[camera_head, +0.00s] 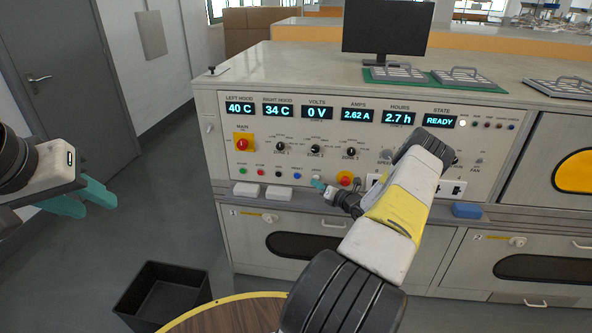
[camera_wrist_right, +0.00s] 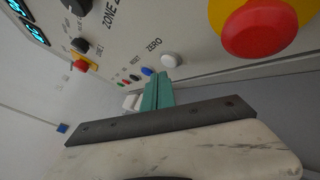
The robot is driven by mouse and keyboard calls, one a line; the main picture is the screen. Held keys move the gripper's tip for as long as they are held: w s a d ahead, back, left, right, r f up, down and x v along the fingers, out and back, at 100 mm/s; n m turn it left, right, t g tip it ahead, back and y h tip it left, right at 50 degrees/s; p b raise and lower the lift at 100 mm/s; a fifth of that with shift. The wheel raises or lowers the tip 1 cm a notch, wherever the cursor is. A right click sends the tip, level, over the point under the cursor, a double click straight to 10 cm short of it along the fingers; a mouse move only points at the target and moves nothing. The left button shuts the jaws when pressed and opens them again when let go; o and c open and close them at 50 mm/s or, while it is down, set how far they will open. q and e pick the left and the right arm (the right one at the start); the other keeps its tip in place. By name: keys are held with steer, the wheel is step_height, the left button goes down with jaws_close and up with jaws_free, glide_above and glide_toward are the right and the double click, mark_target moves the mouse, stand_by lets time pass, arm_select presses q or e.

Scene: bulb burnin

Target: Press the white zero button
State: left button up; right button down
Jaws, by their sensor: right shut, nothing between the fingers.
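The white zero button (camera_wrist_right: 172,60) sticks out of the panel beside the printed word ZERO in the right wrist view. My right gripper (camera_wrist_right: 161,75) is shut and empty, its teal fingertips close together just below and left of the button. I cannot tell whether they touch it. In the head view, my right gripper (camera_head: 318,184) is at the lower part of the panel, by the row of buttons, partly covering the zero button's area. My left gripper (camera_head: 88,203) hangs at the far left, away from the panel, with its teal fingers apart and empty.
A large red button on yellow (camera_wrist_right: 262,28) lies right of the zero button. A blue button (camera_wrist_right: 147,71) sits to its left. The main switch (camera_head: 243,143) and knobs are above. White blocks (camera_head: 247,189) lie on the ledge. A black bin (camera_head: 163,292) stands on the floor.

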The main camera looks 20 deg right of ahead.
steer(key=shift+w, duration=0.1)
steer(key=shift+w+d, duration=0.2)
steer(key=shift+w, duration=0.05)
steer(key=shift+w+d, duration=0.2)
steer(key=shift+w, duration=0.15)
stand_by(0.6)
stand_by(0.4)
steer(key=shift+s+a, duration=0.4)
steer(key=shift+s, duration=0.3)
steer(key=shift+s+a, duration=0.45)
steer(key=shift+s, duration=0.25)
steer(key=shift+s+a, duration=0.4)
steer(key=shift+s, duration=0.35)
steer(key=shift+s+a, duration=0.45)
steer(key=shift+s, duration=0.25)
